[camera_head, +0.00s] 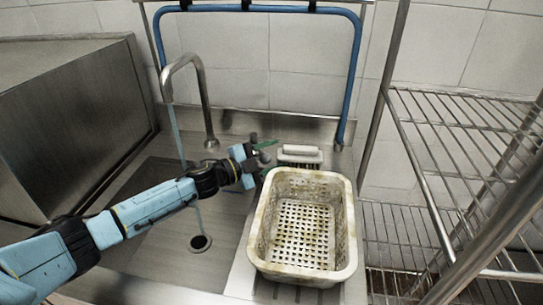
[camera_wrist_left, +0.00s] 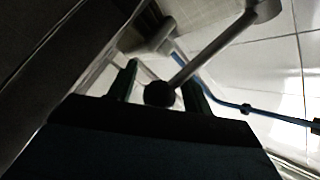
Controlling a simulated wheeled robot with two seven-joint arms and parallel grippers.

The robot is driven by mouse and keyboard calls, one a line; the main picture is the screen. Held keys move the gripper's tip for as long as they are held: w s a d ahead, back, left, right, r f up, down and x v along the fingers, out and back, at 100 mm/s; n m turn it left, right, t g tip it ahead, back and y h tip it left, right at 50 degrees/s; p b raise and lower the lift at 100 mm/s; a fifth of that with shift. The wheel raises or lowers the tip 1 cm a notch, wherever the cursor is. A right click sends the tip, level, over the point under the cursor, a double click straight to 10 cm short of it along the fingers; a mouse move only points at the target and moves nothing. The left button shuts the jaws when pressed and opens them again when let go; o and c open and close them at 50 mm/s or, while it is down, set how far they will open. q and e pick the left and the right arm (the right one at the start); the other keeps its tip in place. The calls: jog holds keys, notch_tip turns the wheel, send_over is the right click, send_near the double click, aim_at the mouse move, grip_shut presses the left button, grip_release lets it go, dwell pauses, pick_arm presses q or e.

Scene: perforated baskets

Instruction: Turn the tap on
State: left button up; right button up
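The metal tap (camera_head: 203,92) has a curved spout over the sink. A thin bluish stream (camera_head: 175,132) hangs from the spout toward the drain. My left gripper (camera_head: 265,153) is right of the tap's base, by the basket's back left corner. In the left wrist view, my gripper's two fingers (camera_wrist_left: 160,82) stand apart. A dark round knob (camera_wrist_left: 160,94) shows between them, with a narrow gap visible on each side. A metal rod (camera_wrist_left: 215,48) runs from it up to the right. I cannot tell whether the fingers touch the knob. My right gripper is not in view.
A stained perforated basket (camera_head: 258,245) stands on the counter right of the sink drain (camera_head: 200,243). A white-backed brush (camera_head: 300,153) lies behind it. A blue pipe (camera_head: 357,75) frames the wall. Wire shelves (camera_head: 450,120) stand right; a steel box (camera_head: 70,125) stands left.

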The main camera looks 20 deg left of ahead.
pick_arm(q)
jog(key=shift+s, duration=0.1)
jog(key=p+v, duration=0.1)
jog(key=v, duration=1.2)
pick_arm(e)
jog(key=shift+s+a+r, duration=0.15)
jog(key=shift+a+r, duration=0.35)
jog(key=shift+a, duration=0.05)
pick_arm(q)
jog(key=shift+s, duration=0.1)
